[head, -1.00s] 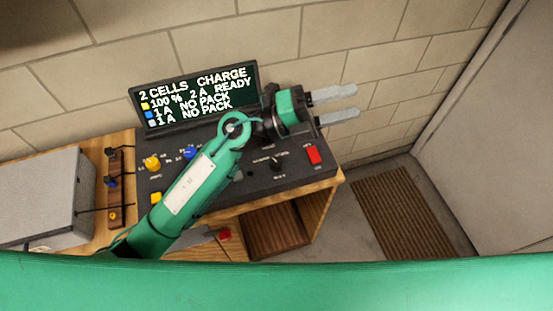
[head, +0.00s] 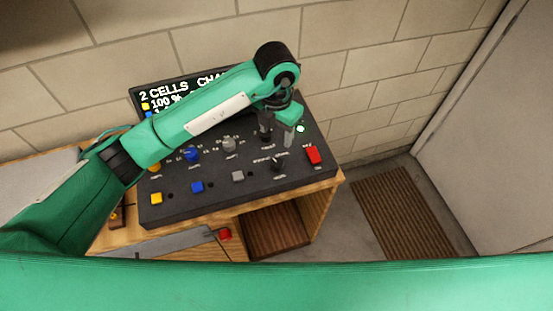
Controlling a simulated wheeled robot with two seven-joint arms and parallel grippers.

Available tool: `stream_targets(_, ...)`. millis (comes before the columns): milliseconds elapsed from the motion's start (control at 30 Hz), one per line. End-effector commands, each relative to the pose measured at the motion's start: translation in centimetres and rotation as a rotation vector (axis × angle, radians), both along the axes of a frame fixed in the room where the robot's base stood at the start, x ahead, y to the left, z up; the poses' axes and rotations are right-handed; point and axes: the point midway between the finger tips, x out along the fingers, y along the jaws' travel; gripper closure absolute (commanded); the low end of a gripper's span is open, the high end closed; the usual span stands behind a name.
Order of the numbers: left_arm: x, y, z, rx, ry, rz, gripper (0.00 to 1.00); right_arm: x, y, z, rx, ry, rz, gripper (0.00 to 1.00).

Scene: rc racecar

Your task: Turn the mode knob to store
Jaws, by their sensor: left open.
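The mode knob (head: 278,164) is a small black knob on the right part of the dark sloping control panel (head: 215,203), with small white labels around it. The labels are too small to read, so I cannot tell its setting. My left gripper (head: 277,142) points down over the panel just behind the knob, open, with its fingers apart. I see no contact with the knob. The display (head: 150,97) at the panel's back is mostly hidden by my left arm. My right gripper is not in view.
A red switch (head: 313,155) sits right of the knob and a grey button (head: 238,176) left of it. Blue (head: 191,155) and grey (head: 229,146) knobs stand farther left. A brick wall rises behind. The wooden bench (head: 325,195) ends at the right.

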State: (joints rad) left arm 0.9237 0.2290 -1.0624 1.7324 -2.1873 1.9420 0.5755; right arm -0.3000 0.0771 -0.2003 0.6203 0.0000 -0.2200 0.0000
Motion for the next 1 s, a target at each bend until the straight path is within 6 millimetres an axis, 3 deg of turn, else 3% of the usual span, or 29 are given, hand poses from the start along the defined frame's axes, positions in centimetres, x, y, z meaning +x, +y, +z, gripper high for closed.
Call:
stream_targets(167,-0.2,0.1,-2.3,0.001,0.007,0.0,0.45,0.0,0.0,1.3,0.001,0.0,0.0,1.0)
stream_targets(600,-0.2,0.0,-11.1,-0.002,0.006,-0.001,0.45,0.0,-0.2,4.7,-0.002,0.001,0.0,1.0)
stream_targets(800,-0.1,-0.1,-13.0,-0.003,0.004,-0.003,0.45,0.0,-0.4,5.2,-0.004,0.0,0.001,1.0)
stream_targets(1000,-0.1,-0.1,-13.5,-0.005,0.002,-0.003,0.45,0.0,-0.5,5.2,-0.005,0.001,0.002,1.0)
